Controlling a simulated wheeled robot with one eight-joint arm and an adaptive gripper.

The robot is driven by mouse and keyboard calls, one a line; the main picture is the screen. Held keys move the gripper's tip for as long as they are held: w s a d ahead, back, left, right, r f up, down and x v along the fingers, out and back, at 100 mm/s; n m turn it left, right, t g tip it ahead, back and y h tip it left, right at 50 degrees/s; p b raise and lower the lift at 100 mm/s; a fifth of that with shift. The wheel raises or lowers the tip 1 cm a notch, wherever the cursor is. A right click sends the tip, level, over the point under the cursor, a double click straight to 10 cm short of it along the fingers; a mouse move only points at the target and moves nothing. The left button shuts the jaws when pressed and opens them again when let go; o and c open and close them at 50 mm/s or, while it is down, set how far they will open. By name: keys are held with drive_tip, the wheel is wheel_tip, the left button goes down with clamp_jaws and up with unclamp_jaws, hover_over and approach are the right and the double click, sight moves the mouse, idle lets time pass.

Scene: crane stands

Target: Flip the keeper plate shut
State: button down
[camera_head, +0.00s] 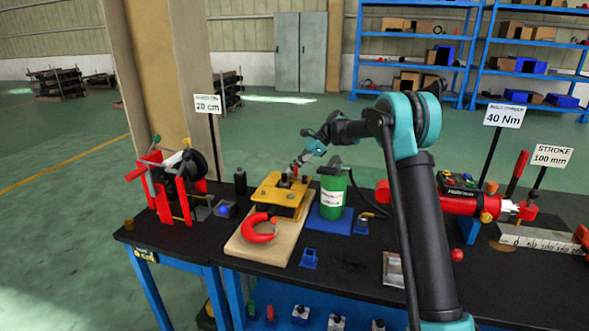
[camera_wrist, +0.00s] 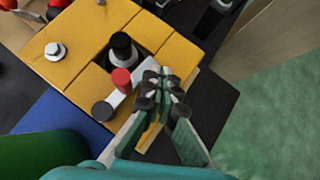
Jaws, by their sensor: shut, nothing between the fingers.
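The yellow block (camera_head: 270,196) lies on a pale board, with a red hook (camera_head: 258,236) at its front. In the wrist view the block's yellow top (camera_wrist: 85,70) has a recess with a black post (camera_wrist: 122,50) in it. A light grey plate-like bar (camera_wrist: 118,96) with a red knob (camera_wrist: 121,78) and a dark round end lies by the post. It looks like the keeper plate, but I cannot tell its exact angle. My gripper (camera_wrist: 165,82) is shut and empty, close to the right of the bar. Its fingers hide part of the block's edge, and I cannot tell whether they touch.
A green bottle (camera_head: 333,192) on a blue mat stands close to the right of the block. A red stand (camera_head: 170,185) is at the left, and a red cylinder (camera_head: 460,203) is at the right. The black bench top in front is partly clear.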

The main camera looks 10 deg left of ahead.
drive_tip(key=shift+s+a+n+g, duration=0.1)
drive_tip(key=shift+s+n+g, duration=0.1)
drive_tip(key=shift+n+g, duration=0.15)
idle(0.8)
idle(0.5)
